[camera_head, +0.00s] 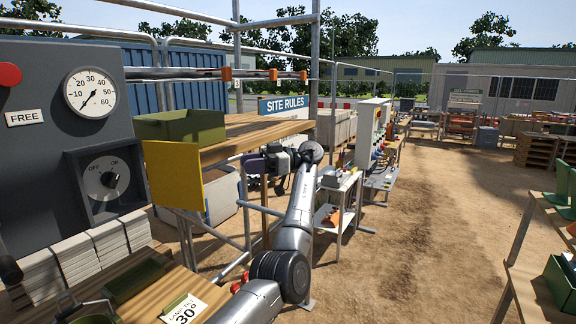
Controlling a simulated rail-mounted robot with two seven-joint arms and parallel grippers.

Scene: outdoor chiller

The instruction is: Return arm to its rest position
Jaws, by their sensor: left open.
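My left arm rises from the bottom middle and bends left at its wrist. My left gripper (250,164) is in mid-air in front of the wooden shelf, right of the yellow panel (172,176). It is open, and I see nothing held in it. The grey chiller (40,150) stands at the left, clear of the gripper. It has a round gauge (90,93), a rotary knob (108,179) with OFF and ON marks, a red button (9,75) and a FREE label (26,117). My right gripper is not in view.
A green bin (180,126) sits on the wooden shelf (262,130). A card (184,312) reading 30° lies on the wooden bench at lower left. A small white table (343,185) stands beyond my arm. Shelving with green bins (562,280) is at right. Sandy ground between is clear.

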